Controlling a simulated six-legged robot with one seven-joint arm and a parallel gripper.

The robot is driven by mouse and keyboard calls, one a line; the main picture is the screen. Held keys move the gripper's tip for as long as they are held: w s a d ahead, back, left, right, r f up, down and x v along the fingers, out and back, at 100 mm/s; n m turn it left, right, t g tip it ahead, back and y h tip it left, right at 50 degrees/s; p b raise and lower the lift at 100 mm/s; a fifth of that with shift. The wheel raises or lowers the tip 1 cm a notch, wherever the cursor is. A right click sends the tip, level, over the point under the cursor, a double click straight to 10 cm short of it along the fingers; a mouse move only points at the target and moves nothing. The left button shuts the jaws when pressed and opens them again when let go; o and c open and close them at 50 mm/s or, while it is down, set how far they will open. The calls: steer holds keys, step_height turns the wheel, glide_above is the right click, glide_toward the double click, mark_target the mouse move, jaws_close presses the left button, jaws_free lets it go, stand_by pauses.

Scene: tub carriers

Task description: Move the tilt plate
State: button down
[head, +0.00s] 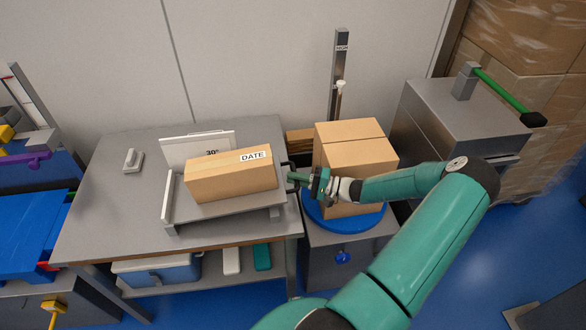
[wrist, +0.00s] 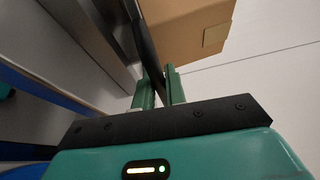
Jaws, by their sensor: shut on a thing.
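The tilt plate (head: 228,215) is a grey plate on the metal table, with a low pale wall at its left end. A cardboard box (head: 222,180) marked DATE lies on it. A white board (head: 190,148) marked 30° stands behind. I cannot tell the plate's exact angle. My gripper (head: 293,178) is at the plate's right end, shut on its dark handle (head: 286,167). In the wrist view the handle (wrist: 147,42) runs between the green fingers (wrist: 160,90), and the box (wrist: 185,30) is just beyond. The fingers partly hide the handle.
A large cardboard box (head: 352,150) on a blue turntable (head: 330,222) stands close behind my gripper. A grey cabinet (head: 440,125) with a green lever is at right. A small grey switch (head: 132,160) sits on the table's left. Blue tubs (head: 30,235) stand at far left.

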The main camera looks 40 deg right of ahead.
steer(key=f, duration=0.5)
steer(key=shift+s+d+f, duration=0.1)
steer(key=shift+s+d, duration=0.05)
steer(key=shift+d, duration=0.1)
steer(key=c, duration=1.5)
jaws_free()
steer(key=shift+f, duration=0.15)
steer(key=shift+o, duration=0.2)
steer(key=v, duration=1.3)
steer(key=shift+s, duration=0.35)
steer(key=shift+d, duration=0.2)
